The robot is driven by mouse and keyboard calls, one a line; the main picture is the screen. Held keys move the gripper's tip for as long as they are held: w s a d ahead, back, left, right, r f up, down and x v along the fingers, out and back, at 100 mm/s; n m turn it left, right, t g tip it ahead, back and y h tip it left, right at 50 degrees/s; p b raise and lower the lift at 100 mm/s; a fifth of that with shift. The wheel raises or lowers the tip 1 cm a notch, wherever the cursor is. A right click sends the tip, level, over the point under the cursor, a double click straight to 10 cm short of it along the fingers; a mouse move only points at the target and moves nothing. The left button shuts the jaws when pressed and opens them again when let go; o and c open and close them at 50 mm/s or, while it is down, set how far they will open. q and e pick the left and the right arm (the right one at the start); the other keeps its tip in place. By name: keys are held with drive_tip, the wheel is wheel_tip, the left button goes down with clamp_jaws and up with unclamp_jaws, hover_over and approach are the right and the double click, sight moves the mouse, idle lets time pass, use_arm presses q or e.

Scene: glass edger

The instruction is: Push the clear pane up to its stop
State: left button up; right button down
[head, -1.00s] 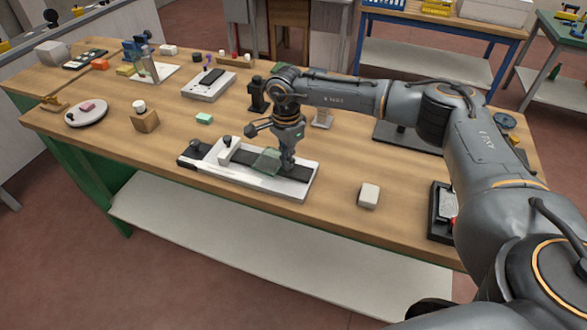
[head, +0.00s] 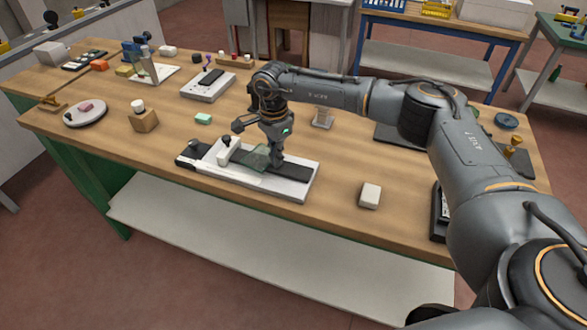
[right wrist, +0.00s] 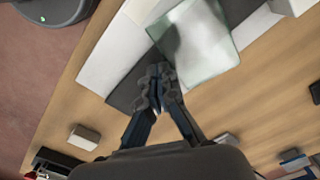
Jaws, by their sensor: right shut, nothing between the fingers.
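The clear pane (head: 258,157) is a greenish see-through plate on the dark strip of a white fixture (head: 290,188). A white block with a dark knob (head: 228,153), which looks like the stop, stands just left of the pane. I cannot tell whether they touch. My right gripper (head: 277,163) points down at the pane's right side, shut and empty. In the right wrist view the fingertips (right wrist: 160,75) are close to the near edge of the pane (right wrist: 200,48); contact is unclear. My left gripper is not in view.
A pale block (head: 370,194) lies on the bench right of the fixture. A green block (head: 203,119) and a wooden block with a white top (head: 144,119) stand behind and left. The bench's front edge runs close to the fixture.

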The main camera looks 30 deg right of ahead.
sight(266, 160)
drive_tip(key=shift+w+a+b, duration=0.85)
drive_tip(key=shift+w+a, duration=0.2)
drive_tip(key=shift+w, duration=0.15)
drive_tip(key=shift+s+d+r+p, duration=0.15)
drive_tip(key=shift+r+p, duration=0.4)
drive_tip(key=shift+r, duration=0.3)
drive_tip(key=shift+s+d+r+p, duration=0.1)
drive_tip(key=shift+r+p, duration=0.45)
drive_tip(key=shift+r, duration=0.3)
drive_tip(key=shift+s+d+r+p, duration=0.15)
drive_tip(key=shift+r+p, duration=0.4)
drive_tip(key=shift+r, duration=0.3)
